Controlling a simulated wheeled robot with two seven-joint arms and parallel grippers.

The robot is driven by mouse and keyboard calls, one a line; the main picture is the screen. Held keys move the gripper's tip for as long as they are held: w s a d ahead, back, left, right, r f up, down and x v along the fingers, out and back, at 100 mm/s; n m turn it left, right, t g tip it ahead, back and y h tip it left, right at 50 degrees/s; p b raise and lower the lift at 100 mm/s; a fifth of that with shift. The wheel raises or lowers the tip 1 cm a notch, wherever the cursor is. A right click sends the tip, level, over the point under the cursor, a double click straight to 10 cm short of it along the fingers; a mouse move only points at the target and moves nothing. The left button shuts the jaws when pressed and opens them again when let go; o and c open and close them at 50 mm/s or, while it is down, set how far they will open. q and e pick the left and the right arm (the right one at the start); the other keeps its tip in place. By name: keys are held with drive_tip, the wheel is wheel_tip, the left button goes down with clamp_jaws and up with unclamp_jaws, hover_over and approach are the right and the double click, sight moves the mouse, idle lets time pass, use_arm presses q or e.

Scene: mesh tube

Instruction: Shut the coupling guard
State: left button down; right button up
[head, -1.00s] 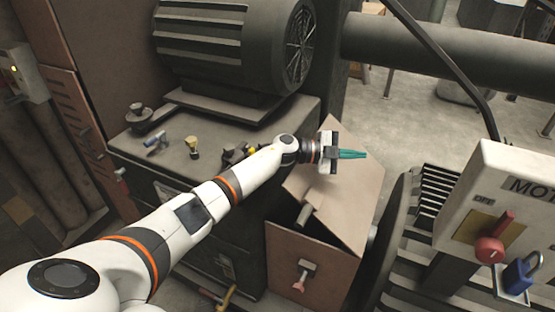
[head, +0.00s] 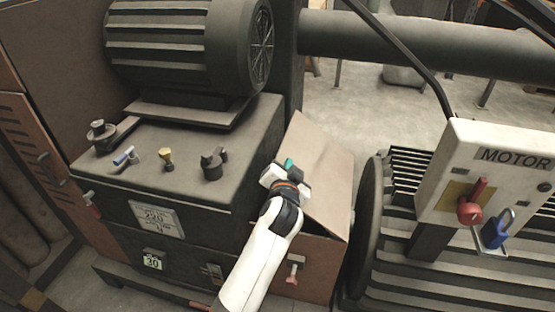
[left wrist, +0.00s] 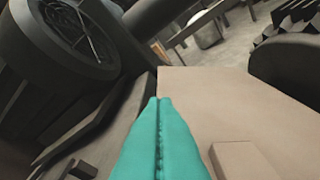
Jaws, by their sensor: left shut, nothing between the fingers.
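The coupling guard is a tan box with a hinged lid, beside the motor's cabinet. Its lid (head: 325,155) is tilted up from the box front (head: 318,262), and my arm hides much of the gap between them. A red-ended latch (head: 293,270) is on the box front. My left gripper (head: 287,163), with teal fingers, is shut and empty at the lid's left edge. In the left wrist view the shut fingers (left wrist: 158,110) lie over the lid (left wrist: 215,95), with a block (left wrist: 240,158) on it. I cannot tell whether they touch. My right gripper is not in view.
A dark finned motor (head: 185,45) sits on the cabinet (head: 190,190), which carries small valves and knobs. A round flange (head: 368,225) stands close right of the guard. A MOTOR switch box (head: 490,185) has a red handle and blue padlock. A thick pipe crosses behind.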

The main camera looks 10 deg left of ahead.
use_arm(q)
hover_over(281, 160)
drive_tip(key=s+d, duration=0.3)
drive_tip(key=shift+f, duration=0.7)
drive_tip(key=shift+w+a+f, duration=0.2)
drive_tip(key=shift+a+f, duration=0.5)
drive_tip(key=shift+f, duration=0.35)
drive_tip(key=shift+a+f+p, duration=0.3)
drive_tip(key=shift+a+f, duration=0.2)
drive_tip(key=shift+f, duration=0.1)
drive_tip(key=shift+f, duration=0.1)
drive_tip(key=a+f+n+b, duration=0.1)
drive_tip(key=a+f, duration=0.1)
drive_tip(key=f, duration=0.1)
drive_tip(key=shift+a, duration=0.2)
